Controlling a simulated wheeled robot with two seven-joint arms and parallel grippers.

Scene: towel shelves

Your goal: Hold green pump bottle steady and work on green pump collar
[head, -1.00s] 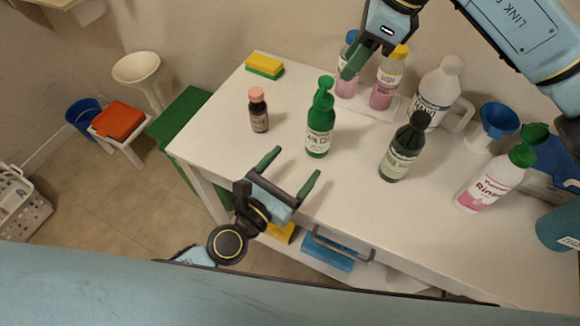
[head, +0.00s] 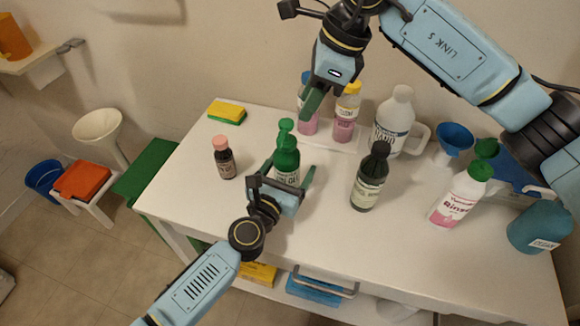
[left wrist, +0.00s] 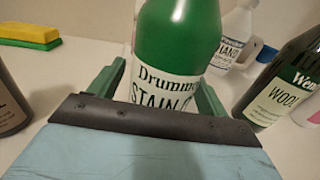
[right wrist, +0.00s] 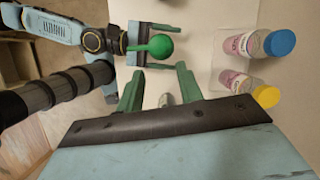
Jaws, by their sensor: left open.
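The green pump bottle (head: 287,160) stands upright on the white table, and its label shows large in the left wrist view (left wrist: 170,92). Its green pump collar and head (head: 286,132) are on top; the pump also shows from above in the right wrist view (right wrist: 160,46). My left gripper (head: 289,172) is open, with one finger on either side of the bottle's body; I cannot tell whether either finger touches it. My right gripper (right wrist: 158,85) is open and empty, fingers pointing down, above and behind the bottle.
A small brown bottle (head: 224,160) stands left of the green one, and a dark bottle (head: 370,180) stands to its right. Pink bottles (head: 344,120), a white jug (head: 393,122) and a blue funnel (head: 454,140) are behind. A sponge (head: 227,111) lies at the back left.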

